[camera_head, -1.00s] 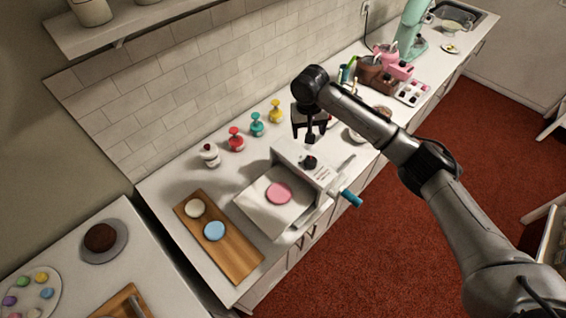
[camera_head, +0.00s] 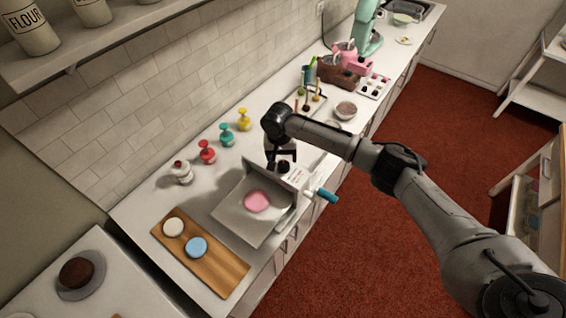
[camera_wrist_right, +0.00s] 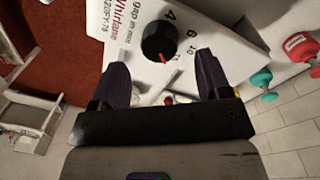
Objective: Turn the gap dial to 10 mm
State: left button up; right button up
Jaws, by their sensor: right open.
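The gap dial is a black round knob (camera_wrist_right: 159,41) on the white panel of the dough sheeter (camera_wrist_right: 120,35). The numbers 4, 6 and 10 show beside it, and a small red mark shows at its lower edge. My right gripper (camera_wrist_right: 163,75) is open, its dark fingers apart on either side just short of the knob in the wrist view; I cannot tell whether they touch it. In the head view my right gripper (camera_head: 281,155) points down over the dial (camera_head: 284,167). The sheeter's tray (camera_head: 237,219) holds a pink dough disc (camera_head: 257,202). My left gripper is not in view.
A blue-handled crank (camera_head: 326,195) sticks out at the sheeter's right. A wooden board (camera_head: 217,267) with white and blue discs lies at left. Red, teal and yellow stamps (camera_head: 226,135) stand behind. A bowl (camera_head: 346,110) stands farther along the counter.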

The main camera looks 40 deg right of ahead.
aim_at(283, 164)
jog(key=shift+s+d+f, duration=0.1)
jog(key=shift+d+f, duration=0.05)
jog(key=shift+f, duration=2)
jog(key=shift+c, duration=1.3)
jog(key=c, duration=0.7)
jog(key=shift+r+n+p, duration=0.15)
jog(key=shift+n+p, duration=0.45)
jog(key=shift+p, duration=0.25)
jog(key=shift+n+p, duration=1.05)
jog(key=shift+n, duration=0.05)
jog(key=n+p, duration=0.2)
jog(key=n, duration=0.2)
jog(key=shift+t, duration=0.3)
jog(key=shift+n+p, duration=0.4)
jog(key=shift+n, duration=0.2)
